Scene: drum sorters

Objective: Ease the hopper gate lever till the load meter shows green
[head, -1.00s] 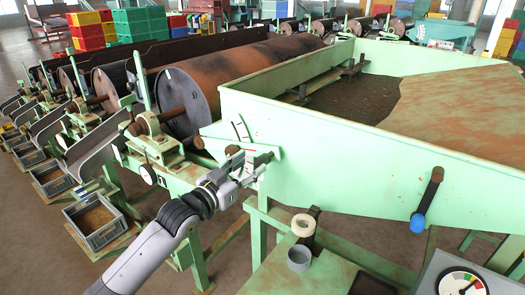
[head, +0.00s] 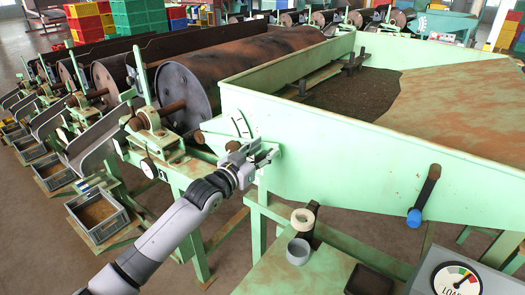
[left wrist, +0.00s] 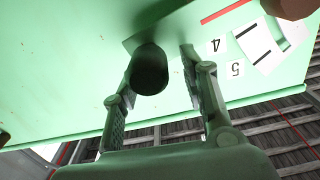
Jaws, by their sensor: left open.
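A green plate lever with a red line and a dark round grip (left wrist: 150,72) sits on the hopper's side wall, beside a marked scale (left wrist: 250,45) with 4 and 5. My left gripper (head: 266,153) is open at this lever, and the wrist view shows its fingers (left wrist: 160,85) on either side of the grip, with gaps beside it. In the head view the gripper largely hides the grip. The load meter (head: 457,278) is at the bottom right, partly cut off; its needle leans up and right, its colour zone unclear. My right gripper is not seen.
The green hopper (head: 350,160) holds dark material. A second lever with a blue end (head: 414,217) hangs on its wall to the right. Rusty drums (head: 240,70) lie behind.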

